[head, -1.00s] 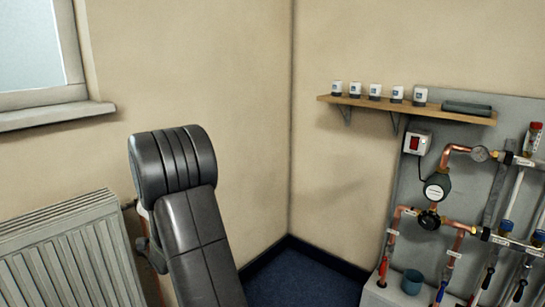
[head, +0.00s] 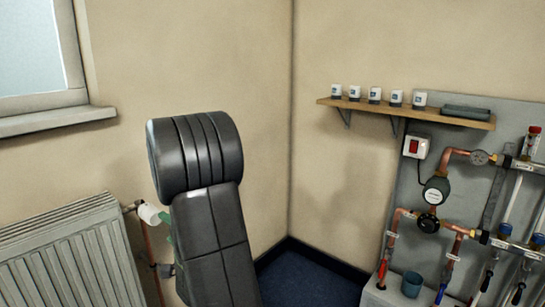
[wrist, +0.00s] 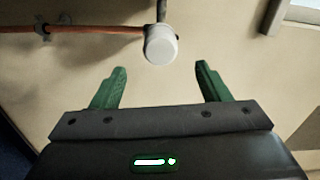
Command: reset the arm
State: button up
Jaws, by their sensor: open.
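My gripper (wrist: 161,70) shows in the wrist view with its two green fingers spread wide apart and nothing between them. A white radiator valve head (wrist: 161,45) lies just beyond the fingertips, apart from both fingers. In the head view my dark padded arm stands in front of the wall, right of the radiator. It hides most of my gripper; only a bit of green shows at its left edge. The white valve head (head: 149,213) also shows there at the radiator's top right corner.
A radiator (head: 75,250) stands at left under a window sill (head: 60,121). A copper pipe (wrist: 95,29) runs to the valve. At right, a wooden shelf (head: 455,119) holds several white-and-dark valve heads above a grey board with copper pipework. A teal cup (head: 412,283) stands below.

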aim_at(151, 214)
jog(key=b+x, duration=0.1)
jog(key=x, duration=1)
jog(key=shift+w+a, duration=0.15)
jog(key=shift+w+a+b, duration=0.15)
jog(key=shift+b, duration=0.2)
jog(key=n, duration=0.4)
jog(key=shift+n+b, duration=0.3)
jog(key=shift+b, duration=0.05)
jog(key=n, duration=0.4)
jog(key=shift+n, duration=0.4)
jog(key=n, duration=0.5)
jog(key=shift+r, duration=0.1)
jog(key=shift+n, duration=1.8)
jog(key=shift+d, duration=0.2)
